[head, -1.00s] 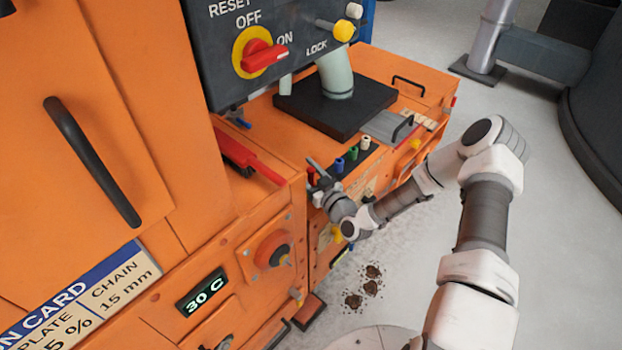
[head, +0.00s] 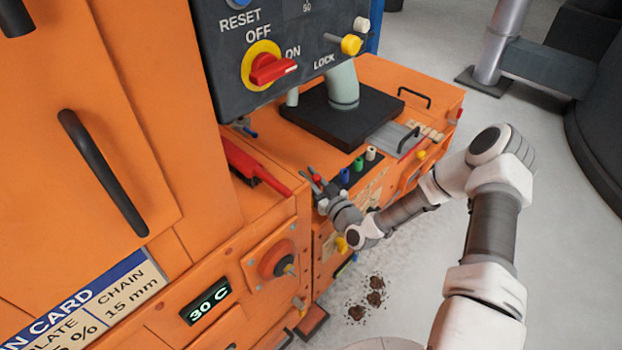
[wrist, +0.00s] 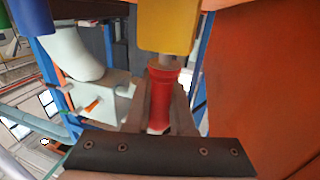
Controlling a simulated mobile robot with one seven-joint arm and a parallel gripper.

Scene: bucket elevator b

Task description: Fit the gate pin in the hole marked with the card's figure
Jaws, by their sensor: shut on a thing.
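My gripper (head: 321,186) is at the left end of a row of coloured pegs on the orange machine's ledge. Its fingers are shut on a red spool-shaped handle (wrist: 161,98), seen between them in the wrist view. A grey stem shows at one end of the handle. Whether this is the gate pin, and whether it stands free of its seat, I cannot tell. The blue peg (head: 345,175), green peg (head: 358,164) and white peg (head: 371,153) stand beside it. The card (head: 100,310) at lower left is cut off; "CHAIN 15 mm" is readable. The marked holes are not clear.
A red lever (head: 255,168) lies left of my gripper. The dark control panel (head: 290,60) overhangs the ledge behind. A display (head: 207,300) reads 30 C. A yellow block (wrist: 170,25) shows close to the handle in the wrist view. Open floor lies to the right.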

